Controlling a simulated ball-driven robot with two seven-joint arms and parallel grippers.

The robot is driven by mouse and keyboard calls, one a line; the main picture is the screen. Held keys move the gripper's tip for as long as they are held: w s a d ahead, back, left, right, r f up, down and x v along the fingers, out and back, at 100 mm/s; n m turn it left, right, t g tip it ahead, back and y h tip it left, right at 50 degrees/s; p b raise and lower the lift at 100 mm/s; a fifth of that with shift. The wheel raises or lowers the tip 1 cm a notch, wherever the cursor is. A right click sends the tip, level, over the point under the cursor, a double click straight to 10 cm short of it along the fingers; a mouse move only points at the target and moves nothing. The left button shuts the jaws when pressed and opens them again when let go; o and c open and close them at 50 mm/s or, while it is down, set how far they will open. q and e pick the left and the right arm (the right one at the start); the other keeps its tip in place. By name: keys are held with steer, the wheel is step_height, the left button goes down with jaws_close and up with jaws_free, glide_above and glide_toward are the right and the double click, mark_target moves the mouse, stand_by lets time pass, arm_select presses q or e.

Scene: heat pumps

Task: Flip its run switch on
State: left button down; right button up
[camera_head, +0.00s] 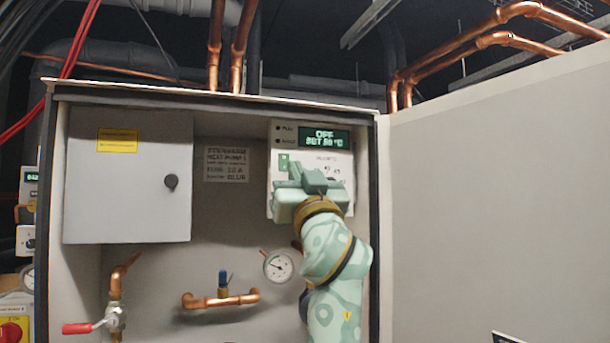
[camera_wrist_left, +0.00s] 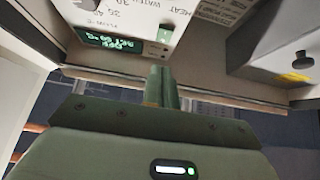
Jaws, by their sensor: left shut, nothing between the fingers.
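The heat pump's control panel (camera_head: 309,136) is a pale plate at the upper right inside the open cabinet. Its display (camera_head: 325,138) reads OFF with a set temperature below. A small green switch (camera_head: 284,159) is at the panel's left, partly hidden by my gripper; it also shows as a green piece in the left wrist view (camera_wrist_left: 164,35). Which way it is set I cannot tell. My left gripper (camera_head: 296,170) is shut and empty in front of the panel. Its closed fingers (camera_wrist_left: 160,76) point toward the switch; whether they touch it is unclear.
A grey box with a black knob (camera_head: 171,181) is left of the panel. Below are a pressure gauge (camera_head: 279,266), a copper pipe with a blue valve (camera_head: 222,283) and a red-handled valve (camera_head: 78,328). The open cabinet door (camera_head: 490,190) stands at the right.

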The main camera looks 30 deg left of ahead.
mark_target(285, 163)
arm_select(q)
steer(key=w+a, duration=0.1)
steer(key=w+a+p, duration=0.1)
steer(key=a, duration=0.1)
steer(key=shift+w+r, duration=0.2)
steer(key=shift+w, duration=0.1)
steer(key=shift+w+a+f+p, duration=0.15)
steer(key=shift+w+a+p, duration=0.2)
steer(key=shift+d, duration=0.1)
